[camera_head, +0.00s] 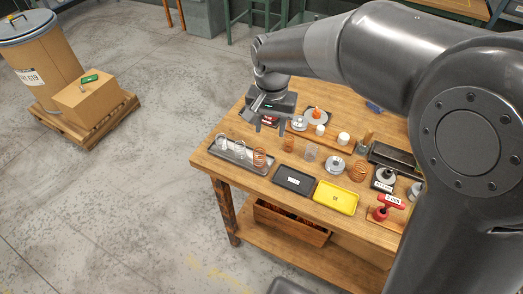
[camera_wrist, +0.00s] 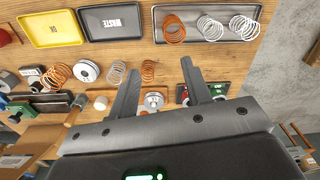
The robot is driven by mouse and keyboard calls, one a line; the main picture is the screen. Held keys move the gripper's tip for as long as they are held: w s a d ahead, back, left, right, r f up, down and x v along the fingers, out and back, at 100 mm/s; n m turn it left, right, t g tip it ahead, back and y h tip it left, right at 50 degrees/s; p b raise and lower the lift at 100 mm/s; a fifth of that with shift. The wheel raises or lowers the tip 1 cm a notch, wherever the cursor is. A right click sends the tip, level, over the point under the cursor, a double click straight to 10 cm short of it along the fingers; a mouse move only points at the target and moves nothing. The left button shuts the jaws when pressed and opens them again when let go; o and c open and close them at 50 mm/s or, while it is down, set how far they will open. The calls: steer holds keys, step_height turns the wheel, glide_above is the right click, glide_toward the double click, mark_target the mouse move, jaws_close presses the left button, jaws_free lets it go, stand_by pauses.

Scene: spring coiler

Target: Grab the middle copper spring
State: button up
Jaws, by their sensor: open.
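Three copper springs show. The middle copper spring (camera_head: 288,144) is small and stands on the wooden table; it also shows in the wrist view (camera_wrist: 148,71), between my finger tips in the picture. Another copper spring (camera_head: 259,157) is in the grey tray, and a larger one (camera_head: 358,171) stands further right in the head view. My gripper (camera_head: 270,128) is open and empty, above the table and near the middle spring. In the wrist view my gripper (camera_wrist: 160,66) has its two fingers spread; I cannot tell its exact height.
The grey tray (camera_wrist: 262,38) also holds silvery springs. A silvery spring (camera_head: 310,152) and a metal spool (camera_head: 335,165) stand beside the middle spring. A black WASTE tray (camera_head: 294,180) and a yellow OK tray (camera_head: 336,197) lie at the front edge.

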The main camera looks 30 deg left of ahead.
mark_target(259, 152)
steer(key=shift+s+a+f, duration=0.2)
steer(key=shift+a+f, duration=0.2)
steer(key=shift+a, duration=0.2)
steer(key=shift+s+a+f, duration=0.15)
steer(key=shift+a+f, duration=0.2)
steer(key=shift+a, duration=0.2)
steer(key=f, duration=1)
steer(key=shift+s+a+f, duration=0.1)
steer(key=shift+a+f, duration=0.1)
steer(key=shift+f, duration=0.15)
steer(key=shift+c, duration=0.5)
steer(key=c, duration=0.6)
steer(key=shift+r, duration=0.15)
steer(key=shift+c, duration=0.3)
